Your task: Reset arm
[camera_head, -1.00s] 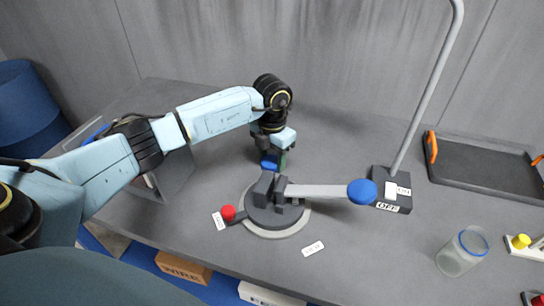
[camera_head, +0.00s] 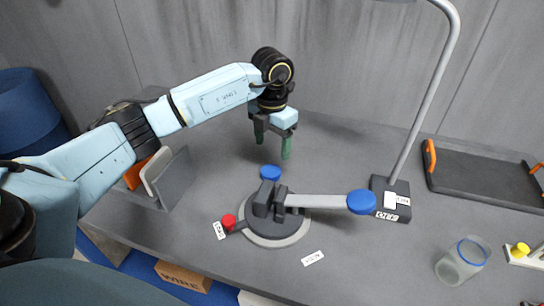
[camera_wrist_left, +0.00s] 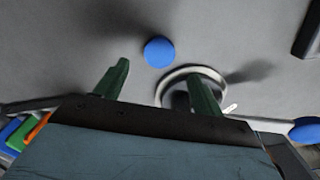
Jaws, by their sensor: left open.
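The rotary fixture (camera_head: 268,222) stands on the grey table, with a dark round body on a pale base ring. A long grey lever arm (camera_head: 318,201) points right and ends in a blue knob (camera_head: 361,202). A short lever ends in a red knob (camera_head: 229,221) at the left. A second blue knob (camera_head: 270,173) is at the fixture's back; it also shows in the left wrist view (camera_wrist_left: 159,52). My left gripper (camera_head: 272,147) is open and empty above and behind that back knob, apart from it. Its green fingers (camera_wrist_left: 158,88) are spread in the wrist view. My right gripper is not in view.
A grey lamp stand (camera_head: 390,198) with a labelled base is right of the fixture. A dark tray (camera_head: 480,178) with orange handles, a glass jar (camera_head: 460,264) and a yellow-knobbed item (camera_head: 520,249) are further right. A rack (camera_head: 172,178) stands left, under my arm.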

